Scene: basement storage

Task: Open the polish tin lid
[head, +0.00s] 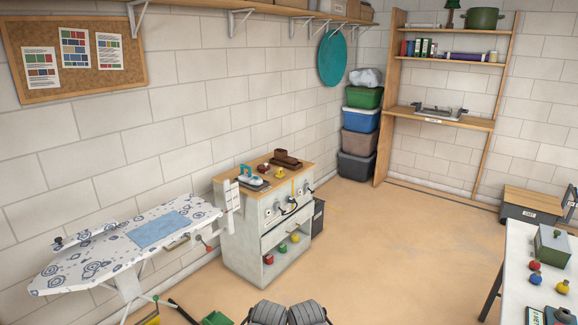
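I cannot tell for certain which thing is the polish tin. A small red round item (263,170) and a small yellow one (279,172) stand on the wooden top of the white cabinet (240,245). They are too small to show whether either has a lid.
An ironing board (100,262) stands left of the cabinet. A white table (517,245) at the right holds a green box (552,247) and small coloured items. Stacked bins (360,120) and a shelf unit (398,75) are at the back. Open floor lies between.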

